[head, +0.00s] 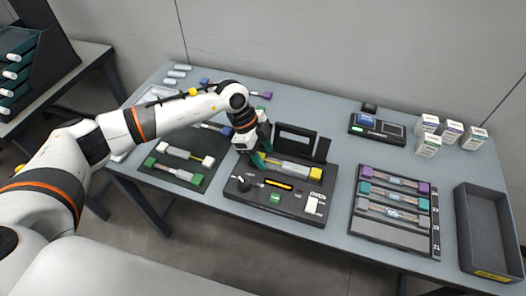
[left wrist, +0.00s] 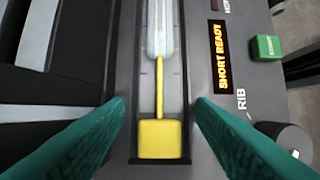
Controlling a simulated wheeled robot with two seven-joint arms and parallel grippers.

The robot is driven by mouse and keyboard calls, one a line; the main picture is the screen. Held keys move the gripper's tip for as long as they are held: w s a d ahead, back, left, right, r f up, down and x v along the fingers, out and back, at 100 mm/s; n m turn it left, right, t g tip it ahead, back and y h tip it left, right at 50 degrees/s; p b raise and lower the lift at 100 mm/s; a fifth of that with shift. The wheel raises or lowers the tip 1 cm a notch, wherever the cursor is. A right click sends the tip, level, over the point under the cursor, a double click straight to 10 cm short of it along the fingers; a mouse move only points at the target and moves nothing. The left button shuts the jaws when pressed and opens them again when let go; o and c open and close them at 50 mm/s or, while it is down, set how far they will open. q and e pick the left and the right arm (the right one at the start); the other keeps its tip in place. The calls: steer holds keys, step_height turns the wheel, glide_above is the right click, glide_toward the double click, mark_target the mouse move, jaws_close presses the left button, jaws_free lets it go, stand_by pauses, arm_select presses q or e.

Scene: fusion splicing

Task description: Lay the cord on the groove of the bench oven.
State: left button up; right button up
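The bench oven (head: 240,190) is a dark box with a raised open lid behind its groove, standing mid-table in the head view. A cord with a pale, clear sleeve (left wrist: 160,28) and yellow end blocks lies along the groove; its right block (head: 316,173) shows in the head view. My left gripper (head: 262,152) is over the groove's left end. In the left wrist view its green fingertips (left wrist: 160,108) are spread on either side of the near yellow block (left wrist: 160,140), with gaps on both sides. My right gripper is in neither view.
The oven's display (left wrist: 222,57) reads SHORT READY, beside a green button (left wrist: 266,47). A dark mat (head: 165,180) with more cords lies to the left. A rack (head: 375,228) of cords and an empty dark bin (head: 490,230) stand right. White boxes (head: 429,146) stand behind.

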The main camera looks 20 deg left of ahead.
arm_select(q)
steer(key=shift+r, duration=0.1)
steer(key=b+v, duration=0.1)
steer(key=v, duration=1.1)
